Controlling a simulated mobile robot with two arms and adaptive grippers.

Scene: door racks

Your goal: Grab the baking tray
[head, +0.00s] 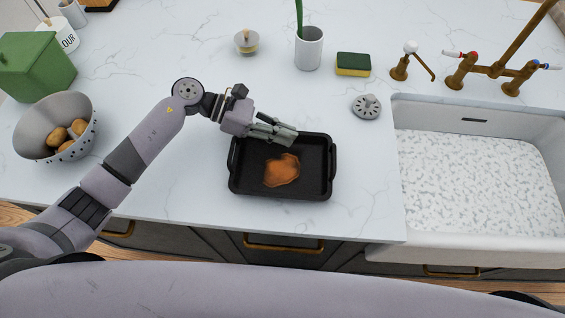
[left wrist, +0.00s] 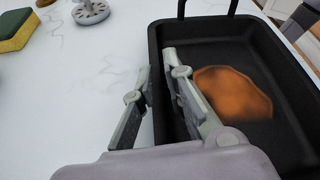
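The black baking tray (head: 324,190) lies flat on the counter, a brown stain (head: 282,170) on its floor. It has a raised handle at each short end. In the left wrist view the tray (left wrist: 155,38) fills the right side, with the stain (left wrist: 235,92) inside. My left gripper (head: 293,135) reaches the tray's far long side from the left. In the left wrist view its fingers (left wrist: 158,62) straddle the tray wall, one outside and one inside, closed close against it. My right gripper is not in view.
A white sink (head: 480,180) with brass taps lies right of the tray. A drain strainer (head: 367,107), a sponge (head: 353,65) and a white cup (head: 309,50) stand behind it. A colander of potatoes (head: 40,118) and a green box (head: 36,65) stand left. The counter's front edge is close.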

